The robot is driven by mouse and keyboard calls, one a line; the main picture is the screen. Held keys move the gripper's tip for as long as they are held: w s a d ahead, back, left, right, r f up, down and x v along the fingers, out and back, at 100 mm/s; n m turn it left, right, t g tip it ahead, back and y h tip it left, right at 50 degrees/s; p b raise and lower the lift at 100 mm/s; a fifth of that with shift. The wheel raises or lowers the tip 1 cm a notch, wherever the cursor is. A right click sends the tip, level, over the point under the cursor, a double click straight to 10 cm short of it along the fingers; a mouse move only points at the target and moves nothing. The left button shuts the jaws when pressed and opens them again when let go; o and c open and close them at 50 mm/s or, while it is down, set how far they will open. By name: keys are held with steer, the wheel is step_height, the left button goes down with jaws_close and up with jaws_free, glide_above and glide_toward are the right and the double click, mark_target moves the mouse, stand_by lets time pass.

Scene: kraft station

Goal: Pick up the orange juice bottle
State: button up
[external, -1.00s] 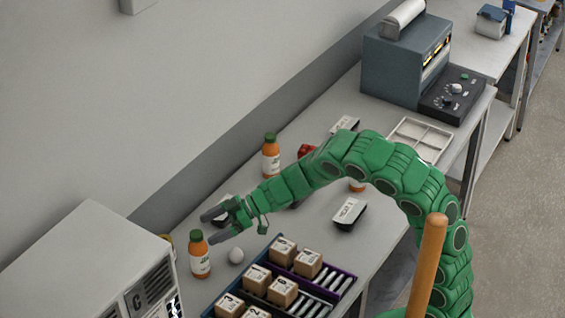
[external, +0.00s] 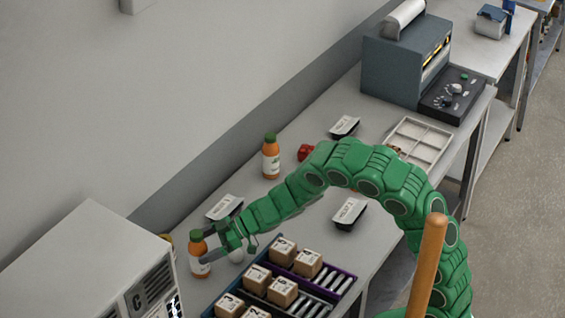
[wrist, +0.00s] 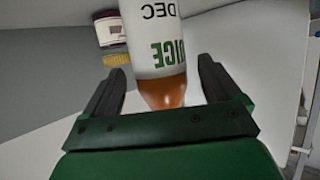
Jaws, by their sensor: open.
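An orange juice bottle (external: 200,256) with a green cap and white label stands upright on the bench at the lower left. In the wrist view the bottle (wrist: 158,50) fills the space between the fingers, its label reading "JUICE". My gripper (external: 204,244) is open with its fingers reaching around the bottle in the external view. In the wrist view the dark fingers of my gripper (wrist: 160,85) lie on either side of the bottle, with visible gaps. A second orange bottle (external: 271,157) with a green cap stands farther back by the wall.
A white egg-like object (external: 236,256) is partly hidden beside my gripper. A divided tray with small boxes (external: 283,291) lies to the right. A grey machine (external: 95,265) stands close on the left. Black-and-white packs (external: 349,213) lie on the bench.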

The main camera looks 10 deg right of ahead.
mark_target(193, 253)
steer(key=shift+x, duration=2)
steer(key=c, duration=1.3)
step_height(193, 253, up, 10)
steer(key=shift+r, duration=0.1)
